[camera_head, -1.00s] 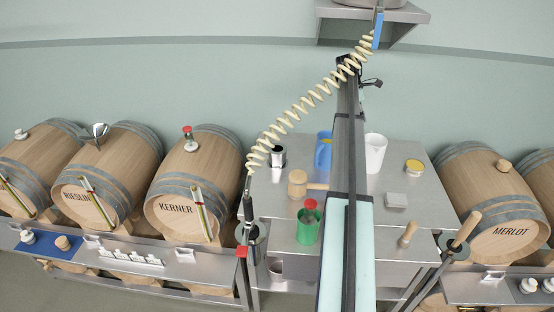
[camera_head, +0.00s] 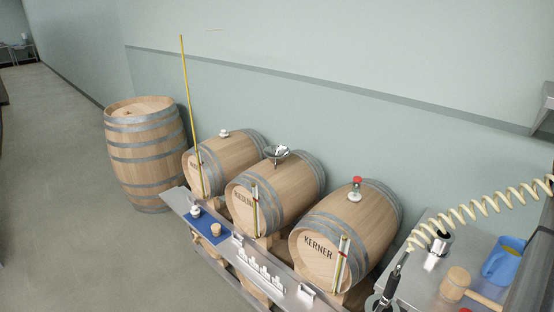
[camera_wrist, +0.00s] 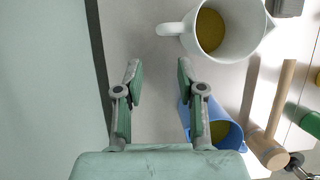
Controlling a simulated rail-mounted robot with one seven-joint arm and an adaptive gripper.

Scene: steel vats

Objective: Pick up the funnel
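The funnel (camera_head: 277,152) is a shiny metal cone sitting in the top of the barrel marked Riesling (camera_head: 284,187), in the middle of the head view. It is not in the wrist view. My gripper (camera_wrist: 158,66) shows only in the wrist view, with its two fingers spread apart and nothing between them. It hangs above a grey steel table, near a white jug (camera_wrist: 222,30) and a blue jug (camera_wrist: 214,125), far from the funnel.
The Kerner barrel (camera_head: 345,229) with a red-topped stopper stands to the funnel's right, another barrel to its left. A steel shelf (camera_head: 241,255) with small parts runs in front. A coiled hose (camera_head: 480,207) hangs at right. A mallet (camera_wrist: 268,146) lies near my gripper.

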